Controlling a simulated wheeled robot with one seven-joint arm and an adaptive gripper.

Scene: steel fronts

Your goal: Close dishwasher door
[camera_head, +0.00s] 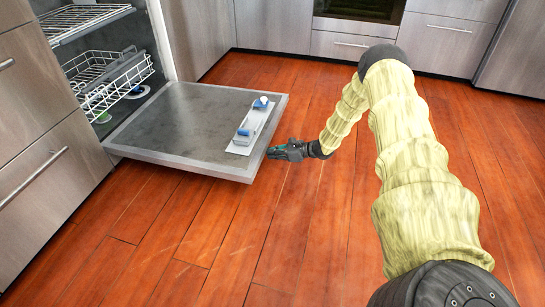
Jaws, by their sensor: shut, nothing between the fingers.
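The dishwasher door (170,122) hangs open at the left, lowered to about level above the floor, its grey inner face upward. A pale panel with blue dispenser parts (252,125) sits near its outer end. The dishwasher's tub (122,38) is open behind it. My gripper (274,153) is shut and empty, at the right outer edge of the door, pointing left toward it. I cannot tell whether the fingertips touch the edge or are just apart from it.
An upper rack (82,20) and a lower rack (106,78) with dishes sit inside the dishwasher. Drawers (45,130) stand at the left, and more steel cabinets (273,25) line the back. The wooden floor (290,230) around the door is clear.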

